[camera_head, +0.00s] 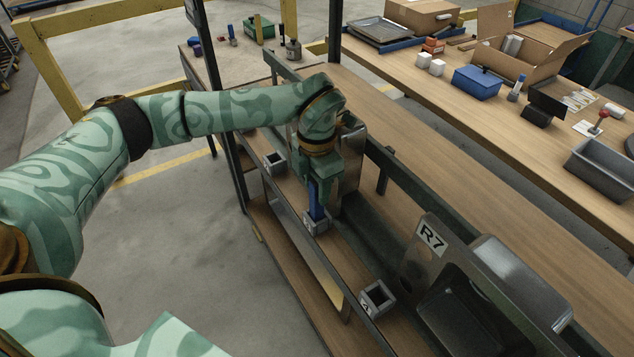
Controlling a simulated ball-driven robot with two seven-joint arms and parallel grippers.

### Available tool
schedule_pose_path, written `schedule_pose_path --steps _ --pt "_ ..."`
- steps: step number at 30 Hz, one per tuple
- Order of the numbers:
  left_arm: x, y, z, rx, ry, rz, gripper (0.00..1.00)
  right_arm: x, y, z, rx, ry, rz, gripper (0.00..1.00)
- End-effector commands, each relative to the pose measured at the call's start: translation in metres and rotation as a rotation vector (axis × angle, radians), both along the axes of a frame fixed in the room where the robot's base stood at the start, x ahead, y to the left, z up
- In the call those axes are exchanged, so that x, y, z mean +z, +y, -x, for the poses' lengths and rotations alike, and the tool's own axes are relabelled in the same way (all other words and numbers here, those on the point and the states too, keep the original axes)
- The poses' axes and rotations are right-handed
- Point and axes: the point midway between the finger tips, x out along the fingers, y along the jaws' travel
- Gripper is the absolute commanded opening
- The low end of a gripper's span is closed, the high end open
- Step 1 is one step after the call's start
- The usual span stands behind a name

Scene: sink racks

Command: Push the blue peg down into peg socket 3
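The blue peg (316,208) stands upright with its lower end at the middle grey square socket (317,225) on the rack's front shelf. I cannot tell how deep it sits. This socket lies between two others, but its number is not readable. My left gripper (318,193) points straight down from above, with its fingers closed around the upper part of the peg and hiding its top. My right gripper is not in view.
An empty square socket (275,163) stands farther back on the shelf, and another (377,299), apparently marked 4, stands nearer. A metal sink unit labelled R7 (431,236) stands at the right.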

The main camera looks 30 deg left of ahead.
Motion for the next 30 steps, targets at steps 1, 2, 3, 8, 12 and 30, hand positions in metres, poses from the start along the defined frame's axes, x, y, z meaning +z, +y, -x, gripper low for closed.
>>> schedule_pose_path --steps 1,2,3,8,12,30 --pt "0.0 0.0 0.0 0.0 0.0 0.0 0.45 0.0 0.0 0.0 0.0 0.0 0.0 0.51" --pt "0.0 0.0 0.0 0.0 0.0 0.0 0.45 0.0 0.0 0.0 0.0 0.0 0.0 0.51" --pt "0.0 0.0 0.0 0.0 0.0 0.0 0.45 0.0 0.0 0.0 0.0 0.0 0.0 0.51" --pt "0.001 0.0 0.0 0.0 0.0 0.0 0.45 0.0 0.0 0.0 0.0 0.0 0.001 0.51" --pt "0.012 0.0 -0.001 0.0 -0.004 0.0 0.45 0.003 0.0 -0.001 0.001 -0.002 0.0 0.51" --pt "0.122 0.0 0.0 0.0 -0.001 0.001 0.45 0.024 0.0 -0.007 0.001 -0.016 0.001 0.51"
